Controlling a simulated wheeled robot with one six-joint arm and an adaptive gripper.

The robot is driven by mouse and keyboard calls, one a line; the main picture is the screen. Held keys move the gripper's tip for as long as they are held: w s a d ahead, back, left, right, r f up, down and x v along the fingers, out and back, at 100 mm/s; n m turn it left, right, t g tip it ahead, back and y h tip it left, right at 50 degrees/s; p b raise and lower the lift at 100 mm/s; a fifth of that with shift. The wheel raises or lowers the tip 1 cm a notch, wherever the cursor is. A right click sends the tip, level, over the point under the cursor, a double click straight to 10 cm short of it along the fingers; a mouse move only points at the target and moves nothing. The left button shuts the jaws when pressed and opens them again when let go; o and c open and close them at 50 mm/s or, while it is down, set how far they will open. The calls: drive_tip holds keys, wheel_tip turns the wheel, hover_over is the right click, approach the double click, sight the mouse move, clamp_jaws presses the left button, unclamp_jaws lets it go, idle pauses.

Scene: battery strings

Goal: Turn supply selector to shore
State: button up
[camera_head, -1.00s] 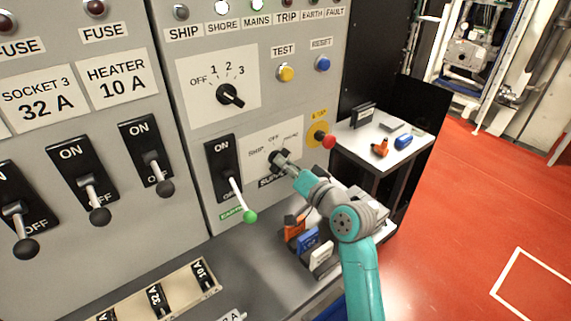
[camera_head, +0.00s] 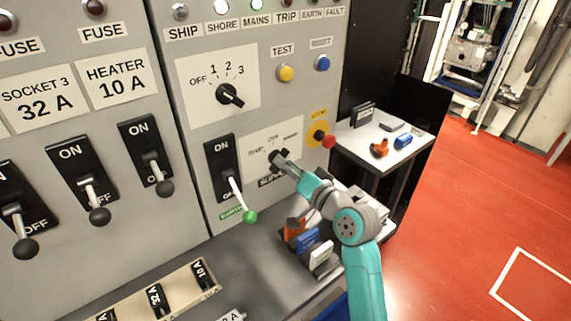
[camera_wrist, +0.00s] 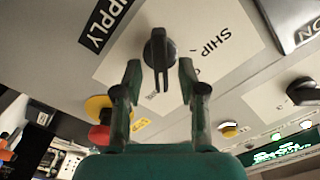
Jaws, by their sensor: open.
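The supply selector is a black rotary knob (camera_wrist: 158,50) on a white plate with SHIP, OFF and SHORE positions; the plate (camera_head: 291,143) also shows in the head view. My gripper (camera_wrist: 160,70) is open, with one finger on each side of the knob's bar. I see gaps between the fingers and the knob. In the head view my gripper (camera_head: 278,158) covers the knob.
The 1-2-3 knob (camera_head: 230,95) is above. Several plugs (camera_head: 308,240) stand on the ledge below, and a side table (camera_head: 368,150) stands at the right.

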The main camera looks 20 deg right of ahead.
drive_tip(key=v, duration=1.1)
